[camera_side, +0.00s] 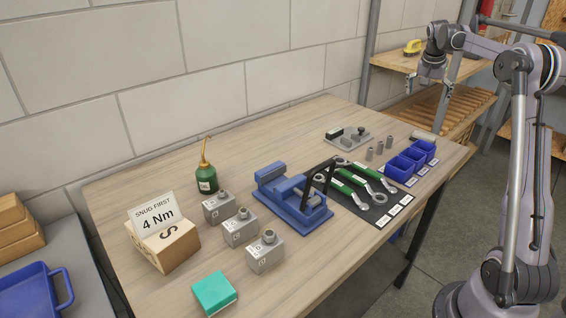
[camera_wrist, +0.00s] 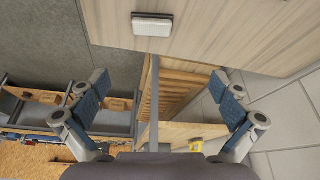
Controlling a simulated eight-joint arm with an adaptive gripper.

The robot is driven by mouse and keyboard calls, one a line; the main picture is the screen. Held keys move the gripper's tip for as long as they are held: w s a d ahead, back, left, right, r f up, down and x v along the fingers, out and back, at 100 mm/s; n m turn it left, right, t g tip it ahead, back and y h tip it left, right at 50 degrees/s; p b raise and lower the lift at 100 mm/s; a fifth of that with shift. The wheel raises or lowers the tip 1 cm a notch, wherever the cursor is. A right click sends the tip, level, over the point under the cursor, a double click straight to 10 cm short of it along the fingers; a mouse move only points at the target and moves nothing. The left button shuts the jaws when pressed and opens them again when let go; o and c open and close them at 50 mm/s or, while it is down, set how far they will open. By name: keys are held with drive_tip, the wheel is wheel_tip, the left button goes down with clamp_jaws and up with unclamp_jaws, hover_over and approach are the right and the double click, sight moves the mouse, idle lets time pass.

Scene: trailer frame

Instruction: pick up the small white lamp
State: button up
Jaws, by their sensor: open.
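The small white lamp looks like a flat, rounded white block (camera_wrist: 152,24) in the wrist view, lying on the wooden bench near its edge. A pale block (camera_side: 424,136) at the bench's right end in the side view appears to be the same thing. My gripper (camera_side: 434,88) is above and beyond that end of the bench, apart from the block. In the wrist view my gripper (camera_wrist: 159,82) has its two blue-padded fingers spread wide with nothing between them. The block lies ahead of the fingertips, towards the top of that picture.
Blue bins (camera_side: 405,163) stand close beside the pale block, with small metal cylinders (camera_side: 379,148) to their left. A blue vise (camera_side: 291,198), wrenches (camera_side: 361,185) and several grey blocks (camera_side: 240,228) occupy the bench. A wooden shelf unit (camera_side: 398,62) stands behind my gripper.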

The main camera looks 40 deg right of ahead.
drive_tip(key=s+d+f, duration=0.1)
drive_tip(key=d, duration=0.2)
approach(424, 135)
drive_tip(key=shift+m, duration=0.3)
drive_tip(key=x, duration=0.9)
drive_tip(key=shift+r, duration=0.1)
drive_tip(key=c, duration=1.1)
